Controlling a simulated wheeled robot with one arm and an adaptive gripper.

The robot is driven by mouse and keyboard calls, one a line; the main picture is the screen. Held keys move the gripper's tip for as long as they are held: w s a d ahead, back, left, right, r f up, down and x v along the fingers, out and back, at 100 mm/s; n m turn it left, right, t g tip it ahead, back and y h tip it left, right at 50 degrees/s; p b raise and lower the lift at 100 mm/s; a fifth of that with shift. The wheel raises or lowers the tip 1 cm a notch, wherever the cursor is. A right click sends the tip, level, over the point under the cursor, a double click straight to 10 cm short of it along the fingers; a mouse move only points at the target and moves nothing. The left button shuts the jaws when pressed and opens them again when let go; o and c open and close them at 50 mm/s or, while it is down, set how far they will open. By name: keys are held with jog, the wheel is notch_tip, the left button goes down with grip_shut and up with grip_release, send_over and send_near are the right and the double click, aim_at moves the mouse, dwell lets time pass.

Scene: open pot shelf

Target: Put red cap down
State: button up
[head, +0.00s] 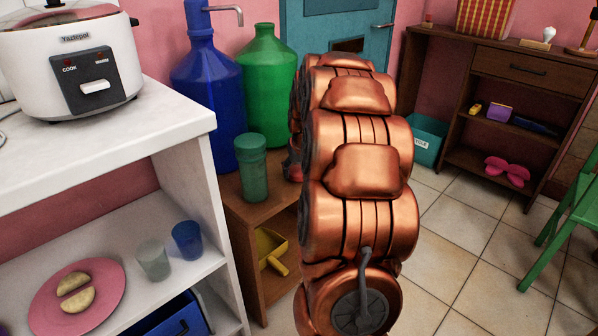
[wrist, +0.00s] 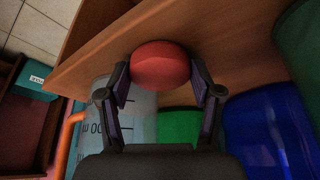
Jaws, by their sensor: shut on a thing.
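The red cap (wrist: 160,66) is a rounded disc between the fingertips of my gripper (wrist: 161,82) in the wrist view. The fingers are shut on its two sides. The cap is over or against the brown wooden shelf board (wrist: 245,45); I cannot tell whether it touches the wood. In the head view my copper arm hides the cap and most of the gripper. The wooden shelf (head: 262,200) shows there just left of my arm.
A blue jug (head: 208,95), a green jug (head: 266,85) and a green jar (head: 252,168) stand on the wooden shelf. A clear marked container (wrist: 135,125) with an orange handle is close under the left finger. A white counter (head: 120,140) stands left.

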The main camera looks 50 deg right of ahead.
jog(key=shift+f, duration=0.15)
jog(key=o, duration=0.7)
jog(key=shift+o, duration=0.2)
jog(key=p+v, duration=0.3)
jog(key=v, duration=0.9)
jog(key=shift+d, duration=0.1)
